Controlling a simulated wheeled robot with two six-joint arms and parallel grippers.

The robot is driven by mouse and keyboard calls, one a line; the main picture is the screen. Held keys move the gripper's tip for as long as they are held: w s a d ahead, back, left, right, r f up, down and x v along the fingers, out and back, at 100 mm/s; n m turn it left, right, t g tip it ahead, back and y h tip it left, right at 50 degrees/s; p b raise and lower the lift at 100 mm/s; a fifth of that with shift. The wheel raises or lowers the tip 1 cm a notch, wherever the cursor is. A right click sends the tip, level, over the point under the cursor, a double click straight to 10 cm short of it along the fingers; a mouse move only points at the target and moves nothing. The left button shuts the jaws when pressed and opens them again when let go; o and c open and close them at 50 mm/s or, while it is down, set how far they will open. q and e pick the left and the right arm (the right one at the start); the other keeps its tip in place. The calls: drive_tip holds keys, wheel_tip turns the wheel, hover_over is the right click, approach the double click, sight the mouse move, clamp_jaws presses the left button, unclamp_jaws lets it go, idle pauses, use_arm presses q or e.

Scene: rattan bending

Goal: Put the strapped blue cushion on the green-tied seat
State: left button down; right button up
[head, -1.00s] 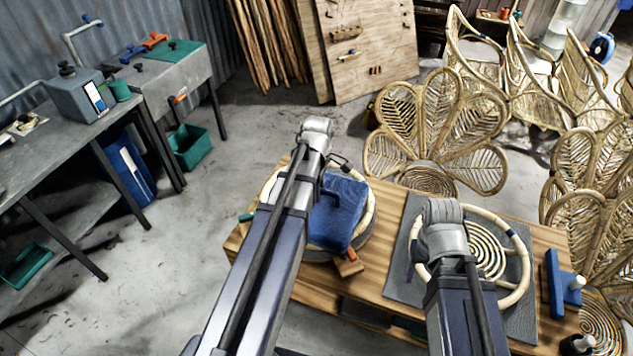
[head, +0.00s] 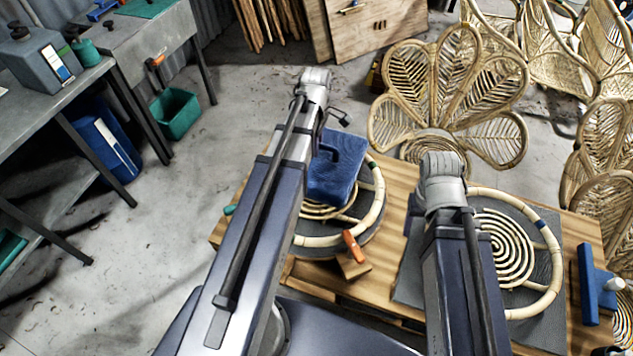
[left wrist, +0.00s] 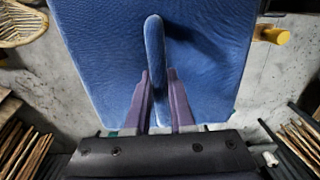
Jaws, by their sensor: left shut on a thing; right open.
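The blue cushion (head: 335,178) shows at the far side of the left round rattan seat (head: 372,212), partly covering it. My left gripper (left wrist: 158,88) is shut on the cushion's strap (left wrist: 154,62) in the left wrist view. In the head view, my left wrist hides its fingers. A small green piece (head: 229,210) sits at the left seat's left side. The right round seat (head: 513,248) carries a blue tie (head: 540,223) on its rim. My right gripper (head: 441,185) is over the left side of that seat, open, its fingers hidden by the wrist.
Both seats lie on a wooden bench (head: 395,185), the right one on a grey mat (head: 545,310). An orange-handled piece (head: 352,246) stands at the left seat's near edge. A blue tool (head: 590,285) is at right. A petal-shaped rattan back (head: 450,90) stands behind the bench.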

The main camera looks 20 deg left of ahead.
use_arm(q)
drive_tip(key=shift+w+a+f+b, duration=0.2)
drive_tip(key=shift+w+f+b, duration=0.1)
drive_tip(key=shift+w+f, duration=0.3)
drive_tip(key=shift+s+f, duration=0.2)
wheel_tip(320, 180, down, 10)
drive_tip(key=b, duration=1)
drive_tip(key=shift+r, duration=0.2)
use_arm(e)
wheel_tip(320, 180, down, 11)
drive_tip(key=shift+w+a, duration=0.2)
drive_tip(key=shift+w, duration=0.2)
drive_tip(key=shift+f, duration=0.1)
use_arm(q)
drive_tip(key=shift+f, duration=0.15)
drive_tip(key=c, duration=0.8)
unclamp_jaws()
use_arm(e)
drive_tip(key=shift+f, duration=0.15)
use_arm(q)
drive_tip(key=shift+o, duration=0.2)
